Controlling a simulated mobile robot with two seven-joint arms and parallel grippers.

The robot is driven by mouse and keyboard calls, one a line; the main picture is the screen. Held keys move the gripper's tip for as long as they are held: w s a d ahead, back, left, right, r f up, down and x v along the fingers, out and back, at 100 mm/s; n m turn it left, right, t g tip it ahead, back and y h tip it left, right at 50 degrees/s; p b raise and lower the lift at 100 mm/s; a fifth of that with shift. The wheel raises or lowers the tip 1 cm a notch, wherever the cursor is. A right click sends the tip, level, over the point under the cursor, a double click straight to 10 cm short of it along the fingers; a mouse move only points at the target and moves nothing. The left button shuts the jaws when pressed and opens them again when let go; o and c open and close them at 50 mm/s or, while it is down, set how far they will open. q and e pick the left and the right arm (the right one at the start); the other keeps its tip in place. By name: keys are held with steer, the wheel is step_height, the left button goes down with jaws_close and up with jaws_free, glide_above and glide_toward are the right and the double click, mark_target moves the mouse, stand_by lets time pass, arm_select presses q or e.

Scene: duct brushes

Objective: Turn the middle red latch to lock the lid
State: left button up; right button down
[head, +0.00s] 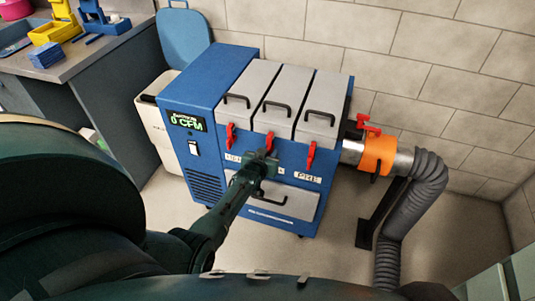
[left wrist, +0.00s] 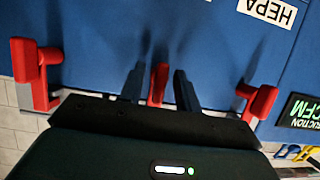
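The middle red latch (head: 269,141) is on the front of the blue machine, below the middle lid (head: 275,98), which lies closed. My left gripper (head: 262,160) is just in front of this latch and hides its lower part in the head view. In the left wrist view the middle red latch (left wrist: 160,84) stands between the two dark fingers of my left gripper (left wrist: 159,88). The fingers are apart, one on each side, with a gap visible to each. Whether the fingertips touch the machine is unclear. My right gripper is not in view.
A left red latch (head: 229,134) and a right red latch (head: 310,155) flank the middle one. An orange collar (head: 378,155) and grey hose (head: 412,205) are at the machine's right. A drawer handle (head: 268,200) is below. A workbench (head: 70,62) stands at left.

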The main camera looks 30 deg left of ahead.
arm_select(q)
steer(key=p+v, duration=0.3)
steer(key=v, duration=1)
steer(key=shift+p, duration=0.3)
steer(key=shift+r, duration=0.1)
steer(key=s+d+r+m+g+h, duration=0.2)
steer(key=s+d+r+m+h, duration=0.2)
steer(key=s+d, duration=1.3)
steer(key=d+m+h, duration=0.1)
steer(key=h, duration=0.1)
steer(key=shift+m+g+h, duration=0.3)
steer(key=shift+s, duration=0.15)
